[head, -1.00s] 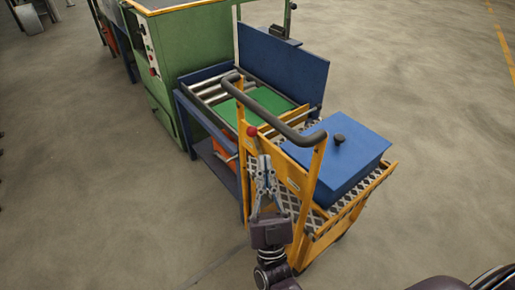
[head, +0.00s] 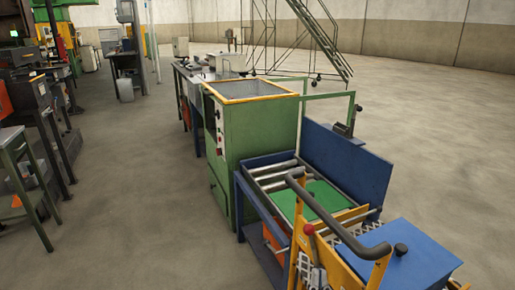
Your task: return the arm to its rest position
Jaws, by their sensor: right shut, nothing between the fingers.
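My right gripper (head: 318,272) shows only in part at the bottom edge of the head view, in front of the yellow trolley (head: 292,262) and just below its red knob (head: 308,229). Its fingers are shut with nothing seen between them. The rest of my right arm is below the picture. My left gripper is not in view.
A blue box (head: 415,262) with a black knob rides on the trolley. Behind it are a blue roller table (head: 256,192) with a green plate (head: 300,200) and a green machine (head: 250,140). Open floor lies left (head: 140,220) and right (head: 440,130).

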